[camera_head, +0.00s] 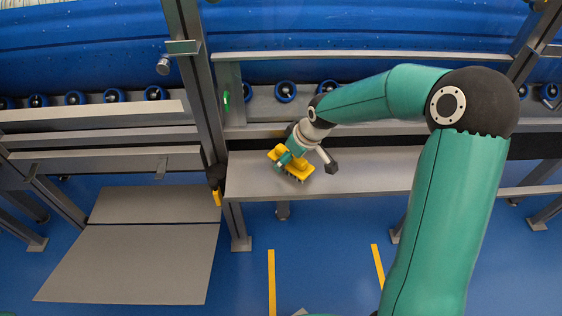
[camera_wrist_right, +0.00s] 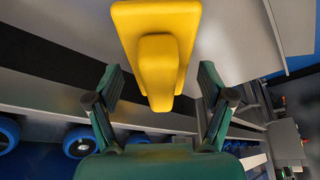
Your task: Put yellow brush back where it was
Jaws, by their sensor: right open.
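The yellow brush (camera_head: 303,171) is at the grey shelf, near the shelf's left end, with its bristle side down in the head view. My right gripper (camera_head: 290,162) is right over it and hides part of it. In the right wrist view the brush's yellow body and raised grip (camera_wrist_right: 158,60) lie between the two spread fingers of the right gripper (camera_wrist_right: 160,80). Gaps show on both sides of the grip, so the fingers are open around it and apart from it. My left gripper is in neither view.
The grey shelf (camera_head: 370,173) is bare to the right of the brush. A metal post (camera_head: 200,80) stands at its left end, with a black and yellow item (camera_head: 217,197) on it. Blue rollers (camera_head: 286,91) and a large blue tub (camera_head: 370,25) are behind.

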